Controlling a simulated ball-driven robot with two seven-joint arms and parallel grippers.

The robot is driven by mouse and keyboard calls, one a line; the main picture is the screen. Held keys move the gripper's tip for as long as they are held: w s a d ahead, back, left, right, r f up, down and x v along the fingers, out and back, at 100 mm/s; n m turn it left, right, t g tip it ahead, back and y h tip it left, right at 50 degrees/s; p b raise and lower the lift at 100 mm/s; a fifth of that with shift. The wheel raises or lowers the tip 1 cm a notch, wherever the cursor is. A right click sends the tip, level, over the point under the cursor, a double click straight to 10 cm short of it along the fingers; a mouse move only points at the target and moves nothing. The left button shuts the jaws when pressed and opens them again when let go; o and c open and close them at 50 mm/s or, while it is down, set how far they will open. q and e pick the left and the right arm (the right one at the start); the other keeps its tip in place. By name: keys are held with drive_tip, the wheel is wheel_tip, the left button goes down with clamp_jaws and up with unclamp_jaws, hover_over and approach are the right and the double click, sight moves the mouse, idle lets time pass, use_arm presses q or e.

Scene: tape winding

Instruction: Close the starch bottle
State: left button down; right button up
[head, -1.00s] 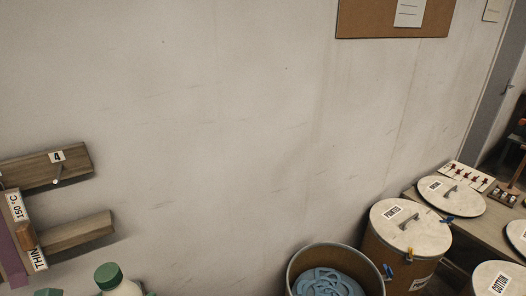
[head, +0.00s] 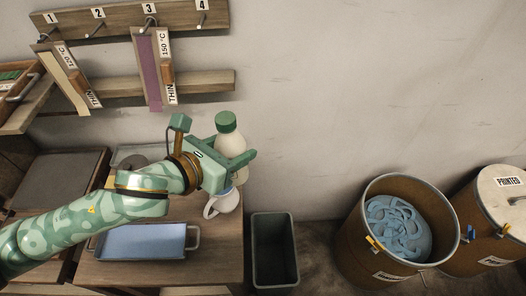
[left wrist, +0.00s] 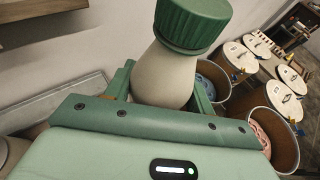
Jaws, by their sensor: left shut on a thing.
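The starch bottle (head: 229,142), pale with a rounded body, stands upright above the right part of the small table in the head view. Its ribbed green cap (head: 226,121) sits on top of the neck. My left gripper (head: 237,151) is shut on the bottle's body, below the cap. The left wrist view shows the bottle (left wrist: 164,76) between the fingers, with the cap (left wrist: 190,24) close to the camera and free of the fingers. The thread under the cap is hidden. My right gripper is in neither view.
A white jug (head: 222,203) stands just below the gripper. A blue tray (head: 142,241) lies on the table (head: 200,273). A dark bin (head: 273,250) and a drum of blue material (head: 400,228) stand to the right. A wooden hook rack (head: 205,80) hangs behind.

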use_arm(q)
drive_tip(key=a+f+n+t+y+b, duration=0.1)
drive_tip(key=a+f+n+y, duration=0.1)
drive_tip(key=a, duration=0.4)
drive_tip(key=s+a+f+n+t+y+b, duration=0.1)
drive_tip(key=a+f+n+y, duration=0.2)
drive_tip(key=a+f, duration=0.4)
drive_tip(key=shift+s+t+y, duration=0.25)
drive_tip(key=shift+t+y, duration=0.15)
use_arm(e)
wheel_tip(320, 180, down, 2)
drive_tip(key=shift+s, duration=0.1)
use_arm(q)
drive_tip(key=shift+a+f, duration=0.1)
drive_tip(key=w+a+f+b, duration=0.5)
drive_tip(key=w+f, duration=0.4)
drive_tip(key=w, duration=0.3)
drive_tip(key=shift+a+b, duration=0.3)
drive_tip(key=shift+b, duration=0.05)
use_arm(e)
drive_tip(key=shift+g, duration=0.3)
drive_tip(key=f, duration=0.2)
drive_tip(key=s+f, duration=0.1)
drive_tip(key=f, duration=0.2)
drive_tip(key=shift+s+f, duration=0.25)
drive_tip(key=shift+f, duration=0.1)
